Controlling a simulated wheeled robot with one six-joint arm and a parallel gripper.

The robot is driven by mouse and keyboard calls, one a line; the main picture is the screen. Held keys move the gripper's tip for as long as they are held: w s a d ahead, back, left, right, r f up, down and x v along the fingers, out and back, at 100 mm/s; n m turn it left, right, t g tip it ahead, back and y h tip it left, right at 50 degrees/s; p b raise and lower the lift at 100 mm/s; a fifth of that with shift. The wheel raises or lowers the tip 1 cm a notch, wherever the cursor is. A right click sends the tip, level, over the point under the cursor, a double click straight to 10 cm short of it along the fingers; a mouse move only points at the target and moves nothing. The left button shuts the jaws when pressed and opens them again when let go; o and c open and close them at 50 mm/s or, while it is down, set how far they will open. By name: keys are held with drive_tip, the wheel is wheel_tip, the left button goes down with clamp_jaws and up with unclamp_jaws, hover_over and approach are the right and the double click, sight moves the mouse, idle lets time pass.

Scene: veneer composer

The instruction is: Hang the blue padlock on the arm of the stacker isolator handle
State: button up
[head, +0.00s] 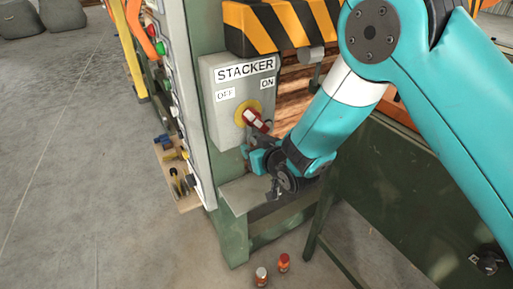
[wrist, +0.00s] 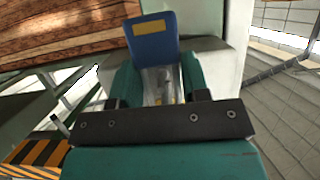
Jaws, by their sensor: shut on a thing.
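The stacker isolator is a grey box (head: 238,100) labelled STACKER, with OFF at left and ON at right. Its red handle (head: 257,120) sits on a yellow disc and slants down to the right. My gripper (head: 250,160) is just below the handle, in front of the box's lower part. In the wrist view my gripper (wrist: 160,76) is shut on the blue padlock (wrist: 153,45), which has a yellow label. The blue body sticks out beyond the fingers, with pale metal between them. The padlock cannot be made out in the head view, and the handle cannot be made out in the wrist view.
A small grey shelf (head: 255,193) juts out below the gripper. A black-and-yellow striped guard (head: 275,27) is above the box. A wooden board (head: 178,185) with small items is at left. Two small bottles (head: 262,276) (head: 284,262) stand on the floor. Open floor lies at left.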

drive_tip(key=shift+f, duration=0.3)
drive_tip(key=o, duration=1)
drive_tip(key=p+v, duration=0.6)
drive_tip(key=v, duration=1.1)
drive_tip(key=shift+r, duration=0.45)
drive_tip(key=shift+s+d, duration=0.1)
